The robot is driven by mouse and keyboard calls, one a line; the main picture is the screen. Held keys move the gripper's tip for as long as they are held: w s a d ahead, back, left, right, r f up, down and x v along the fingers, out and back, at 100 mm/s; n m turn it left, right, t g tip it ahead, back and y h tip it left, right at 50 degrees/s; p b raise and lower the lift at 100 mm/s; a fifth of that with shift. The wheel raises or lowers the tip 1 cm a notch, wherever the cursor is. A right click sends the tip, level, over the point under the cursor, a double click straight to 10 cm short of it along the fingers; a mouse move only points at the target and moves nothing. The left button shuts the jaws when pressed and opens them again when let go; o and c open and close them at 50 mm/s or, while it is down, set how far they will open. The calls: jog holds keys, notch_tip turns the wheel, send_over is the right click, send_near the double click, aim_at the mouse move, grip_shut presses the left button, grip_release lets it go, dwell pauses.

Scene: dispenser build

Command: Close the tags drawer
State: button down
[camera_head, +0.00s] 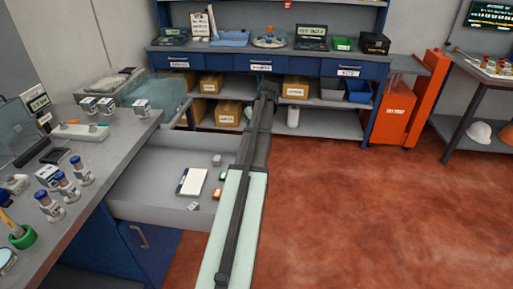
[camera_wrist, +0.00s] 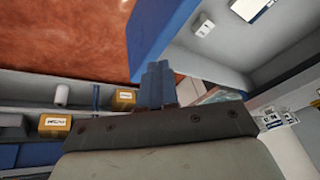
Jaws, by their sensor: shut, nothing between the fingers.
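An open grey drawer (camera_head: 150,180) sticks out to the right from the left counter. A white pad (camera_head: 192,182) and several small items lie in it. No label is readable on it, so I cannot confirm it as the tags drawer. My arm hides its right end in the head view. In the wrist view, its blue front panel (camera_wrist: 158,32) and grey inside (camera_wrist: 205,62) show at the top. My gripper (camera_wrist: 158,72) is shut and empty, its fingertips close to the panel's lower edge. I cannot tell if they touch. In the head view the fingers cannot be made out.
The left counter (camera_head: 118,128) holds bottles, small boxes and a green ring. A blue workbench (camera_head: 215,66) with closed drawers and shelves of cartons stands at the back. An orange cabinet (camera_head: 398,112) stands right of it. The red floor (camera_head: 340,210) on the right is clear.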

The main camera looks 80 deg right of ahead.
jog(key=s+m+t+h, duration=0.2)
jog(key=s+m, duration=0.5)
jog(key=s, duration=0.3)
jog(key=w+a+x, duration=0.1)
jog(key=a+x, duration=0.1)
jog(key=x, duration=1.3)
jog(key=shift+f, duration=0.15)
jog(key=w, duration=3.9)
jog(key=shift+w, duration=0.35)
